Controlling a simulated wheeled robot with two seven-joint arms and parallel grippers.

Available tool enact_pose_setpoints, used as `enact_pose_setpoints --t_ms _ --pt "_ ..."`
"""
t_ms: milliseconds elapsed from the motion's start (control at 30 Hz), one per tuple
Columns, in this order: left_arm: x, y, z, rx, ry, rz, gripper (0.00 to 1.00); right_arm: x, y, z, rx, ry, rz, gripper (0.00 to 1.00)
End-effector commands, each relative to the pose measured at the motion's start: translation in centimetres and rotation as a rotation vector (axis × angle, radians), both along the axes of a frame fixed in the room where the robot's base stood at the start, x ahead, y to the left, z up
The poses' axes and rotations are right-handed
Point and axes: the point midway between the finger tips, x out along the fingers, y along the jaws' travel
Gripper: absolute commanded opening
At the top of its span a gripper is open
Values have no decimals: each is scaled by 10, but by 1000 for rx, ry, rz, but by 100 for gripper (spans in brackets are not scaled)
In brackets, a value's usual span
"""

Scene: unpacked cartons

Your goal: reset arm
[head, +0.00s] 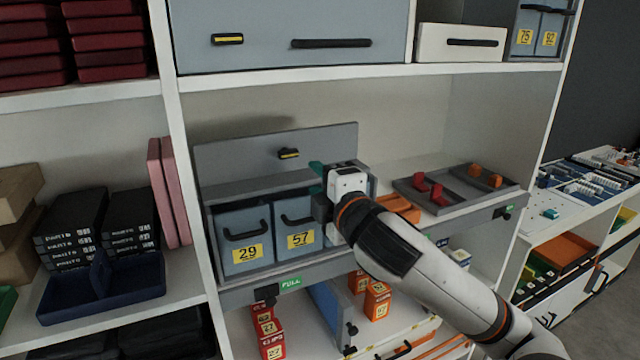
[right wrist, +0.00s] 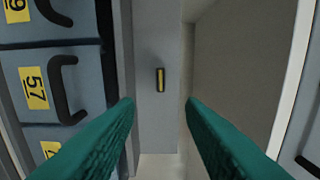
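My right arm reaches from the lower right up to the middle shelf in the head view. My right gripper (head: 318,183) is beside the grey-blue bins, at their right end. In the right wrist view its two green fingers (right wrist: 160,115) are spread wide with nothing between them. Beyond the fingers is a grey panel with a small black and yellow handle (right wrist: 160,80). My left gripper does not show in either view.
Bins 29 (head: 245,236) and 57 (head: 299,228) stand close to the right gripper. A grey tray (head: 455,205) with red and orange pieces lies to the right. Orange boxes (head: 376,300) sit below. A shelf upright (head: 190,170) stands left.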

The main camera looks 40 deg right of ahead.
Motion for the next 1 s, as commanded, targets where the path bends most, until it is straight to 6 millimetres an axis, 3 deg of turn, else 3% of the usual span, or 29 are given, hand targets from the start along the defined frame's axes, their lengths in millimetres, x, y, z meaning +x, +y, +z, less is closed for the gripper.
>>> enact_pose_setpoints --t_ms 367,467,567,667,800,900,1000 --pt "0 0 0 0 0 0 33 1 0 -1 4 2 0 36" --pt "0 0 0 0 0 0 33 1 3 -19 48 34 2 36" --pt "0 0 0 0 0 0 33 0 11 -65 167 118 -4 36" --pt "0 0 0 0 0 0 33 -12 24 -132 354 247 -34 36" --pt "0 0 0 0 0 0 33 -50 52 -230 642 443 -132 36" --pt "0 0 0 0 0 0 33 -87 73 -286 823 569 -229 36" --pt "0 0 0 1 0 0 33 -123 92 -325 965 666 -330 36"
